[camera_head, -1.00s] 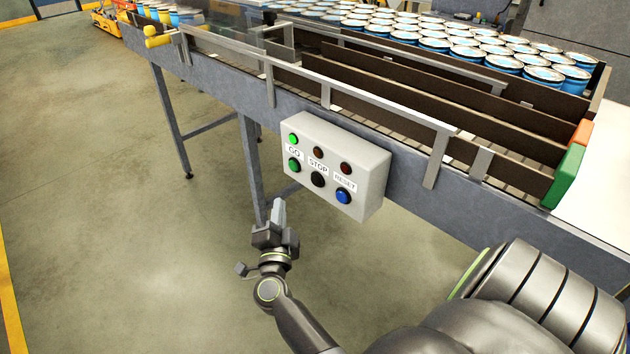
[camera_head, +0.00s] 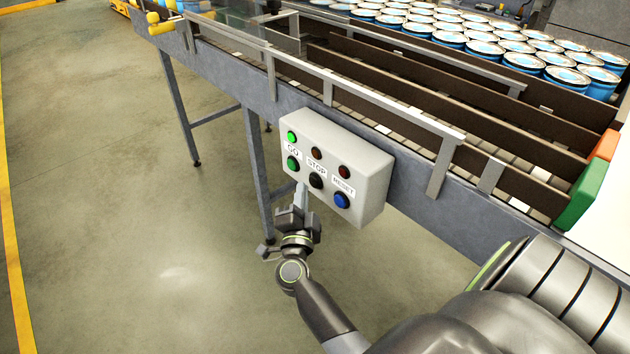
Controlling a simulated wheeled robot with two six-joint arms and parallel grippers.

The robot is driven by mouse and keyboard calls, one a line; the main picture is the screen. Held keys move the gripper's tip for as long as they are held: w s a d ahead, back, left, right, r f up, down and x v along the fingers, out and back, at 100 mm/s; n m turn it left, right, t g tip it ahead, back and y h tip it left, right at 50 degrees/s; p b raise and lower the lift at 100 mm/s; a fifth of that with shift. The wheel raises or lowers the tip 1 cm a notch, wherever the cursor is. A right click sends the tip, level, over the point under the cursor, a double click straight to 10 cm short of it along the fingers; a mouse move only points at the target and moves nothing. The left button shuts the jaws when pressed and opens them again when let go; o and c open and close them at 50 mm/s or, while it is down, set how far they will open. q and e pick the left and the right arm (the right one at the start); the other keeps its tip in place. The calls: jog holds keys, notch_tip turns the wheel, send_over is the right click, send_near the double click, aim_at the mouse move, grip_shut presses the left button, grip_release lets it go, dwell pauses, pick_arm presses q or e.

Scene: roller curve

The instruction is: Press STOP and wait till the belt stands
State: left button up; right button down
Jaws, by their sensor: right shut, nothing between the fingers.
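A light grey control box (camera_head: 368,190) is fixed to the side of the conveyor (camera_head: 410,185). The black STOP button (camera_head: 316,181) sits in the middle of its lower row, between the green GO button (camera_head: 293,163) and the blue RESET button (camera_head: 341,200). The lamp above GO (camera_head: 292,137) glows green; the lamps above STOP (camera_head: 316,153) and RESET (camera_head: 344,172) are dark red. My right gripper (camera_head: 301,190) is shut and empty, its tips just below and left of the STOP button. I cannot tell whether they touch the box. My left gripper is not in view.
Many blue cans (camera_head: 525,62) stand crowded on the table behind the lanes. Metal guide rails (camera_head: 355,95) run along the conveyor above the box. A green block (camera_head: 582,195) and an orange block stand at the lane's right end. The floor at left is clear.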

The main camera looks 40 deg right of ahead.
jog(key=shift+d, duration=0.1)
dwell(1.6)
jog(key=shift+d+p, duration=0.35)
jog(key=shift+d, duration=0.05)
jog(key=shift+d+p, duration=0.3)
jog(key=shift+d, duration=0.1)
dwell(0.7)
jog(key=shift+a, duration=0.85)
jog(key=shift+s+a+b, duration=0.15)
jog(key=shift+a, duration=1.1)
jog(key=shift+s+a+b, duration=0.1)
jog(key=shift+a+b, duration=0.05)
jog(key=shift+a, duration=1.1)
